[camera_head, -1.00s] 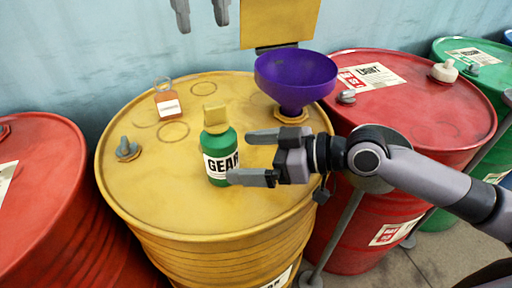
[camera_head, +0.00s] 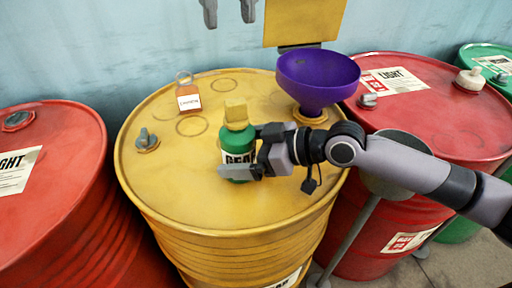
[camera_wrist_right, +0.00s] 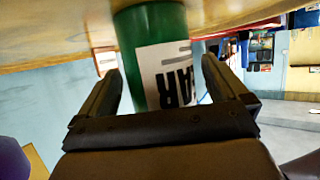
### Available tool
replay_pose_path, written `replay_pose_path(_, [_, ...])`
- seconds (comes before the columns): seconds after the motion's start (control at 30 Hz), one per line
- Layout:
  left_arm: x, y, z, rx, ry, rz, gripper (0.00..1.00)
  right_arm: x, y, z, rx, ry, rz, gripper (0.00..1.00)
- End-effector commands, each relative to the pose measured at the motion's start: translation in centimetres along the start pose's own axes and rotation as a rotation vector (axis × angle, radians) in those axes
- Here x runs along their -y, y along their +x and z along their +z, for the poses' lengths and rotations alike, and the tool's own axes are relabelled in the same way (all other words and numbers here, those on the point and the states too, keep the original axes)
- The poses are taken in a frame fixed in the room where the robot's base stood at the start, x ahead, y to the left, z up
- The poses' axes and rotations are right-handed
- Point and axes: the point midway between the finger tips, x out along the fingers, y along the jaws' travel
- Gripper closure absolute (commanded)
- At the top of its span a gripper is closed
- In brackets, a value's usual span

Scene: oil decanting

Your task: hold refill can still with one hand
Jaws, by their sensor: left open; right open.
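The refill can is a green bottle (camera_head: 238,146) with a yellow cap and a white label reading GEAR. It stands upright on the yellow drum (camera_head: 190,190). My right gripper (camera_head: 238,152) is open, with its fingers on either side of the can. In the right wrist view the green can (camera_wrist_right: 155,50) lies between the two open fingers (camera_wrist_right: 160,85); whether they touch it I cannot tell. My left gripper (camera_head: 230,12) is open and empty at the top edge of the head view, in front of the wall.
A purple funnel (camera_head: 318,80) sits in the drum's opening, right of the can. A yellow panel (camera_head: 305,22) rises behind.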

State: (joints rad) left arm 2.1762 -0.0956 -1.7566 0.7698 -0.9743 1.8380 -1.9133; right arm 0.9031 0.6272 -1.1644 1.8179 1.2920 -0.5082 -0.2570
Motion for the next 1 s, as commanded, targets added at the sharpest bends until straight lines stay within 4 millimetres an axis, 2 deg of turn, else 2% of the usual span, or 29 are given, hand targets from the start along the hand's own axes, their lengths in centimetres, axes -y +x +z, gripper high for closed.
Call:
replay_pose_path(0.33, [0.00,0.00,0.00,0.000,0.000,0.000,0.57,0.01,0.48,-0.03,-0.001,0.000,0.000,0.00])
replay_pose_path(0.37, [0.00,0.00,0.01,0.000,0.000,0.000,0.57,0.01,0.47,-0.03,-0.001,0.000,0.000,0.03])
replay_pose_path(0.5, [0.00,0.00,0.00,0.000,0.000,0.000,0.57,0.01,0.46,-0.03,-0.001,0.000,0.000,0.49])
replay_pose_path(0.57, [0.00,0.00,0.00,0.000,0.000,0.000,0.57,0.01,0.46,-0.02,-0.001,0.000,0.000,0.68])
replay_pose_path(1.0, [0.00,0.00,0.00,0.000,0.000,0.000,0.57,0.01,0.44,-0.01,0.000,0.000,0.000,0.68])
